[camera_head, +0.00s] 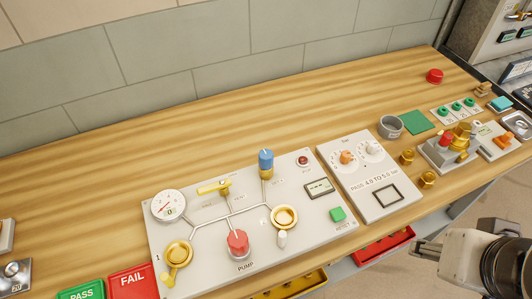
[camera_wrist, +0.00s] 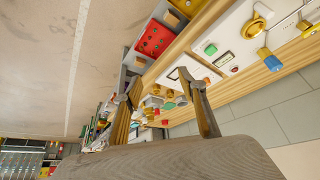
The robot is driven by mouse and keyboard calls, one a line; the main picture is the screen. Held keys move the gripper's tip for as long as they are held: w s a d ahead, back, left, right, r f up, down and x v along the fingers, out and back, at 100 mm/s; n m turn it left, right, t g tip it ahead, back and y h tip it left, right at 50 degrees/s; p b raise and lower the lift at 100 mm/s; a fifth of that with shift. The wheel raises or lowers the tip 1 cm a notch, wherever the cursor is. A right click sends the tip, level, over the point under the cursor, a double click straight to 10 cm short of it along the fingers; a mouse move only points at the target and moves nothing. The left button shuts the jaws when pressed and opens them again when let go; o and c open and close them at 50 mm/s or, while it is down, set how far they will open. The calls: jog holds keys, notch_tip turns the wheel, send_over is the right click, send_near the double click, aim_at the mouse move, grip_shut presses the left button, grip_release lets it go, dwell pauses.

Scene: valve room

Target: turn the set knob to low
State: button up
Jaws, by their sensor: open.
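The white panel (camera_head: 355,190) marked "PASS 4.0 TO 5.0 bar" lies on the wooden bench. It carries an orange knob (camera_head: 347,157) and a white knob (camera_head: 371,148) on dials with small marks. The lettering is too small to tell which is the set knob or where either points. My gripper (camera_wrist: 160,76) is open and empty in the wrist view, with the white panel (camera_wrist: 193,68) beyond its fingers and partly hidden by one. In the head view it is at the lower right, off the bench's front edge and apart from the knobs.
A larger pump panel (camera_head: 215,215) with a gauge, valves and a red knob stands left of the knob panel. A grey cup (camera_head: 391,126), brass fittings (camera_head: 428,180) and a green pad (camera_head: 417,122) lie to its right. A red bin (camera_head: 383,245) is below the front edge. The bench behind is clear.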

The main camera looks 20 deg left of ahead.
jog(key=m+g+y, duration=0.4)
jog(key=m+g, duration=0.1)
jog(key=m, duration=1.2)
send_near(267, 154)
notch_tip(267, 154, down, 3)
jog(key=shift+w+a+r+m, duration=0.1)
jog(key=shift+a+r+m, duration=0.1)
jog(key=shift+a+m, duration=0.35)
jog(key=shift+d, duration=0.15)
jog(key=shift+f, duration=0.1)
jog(key=shift+x, duration=3.85)
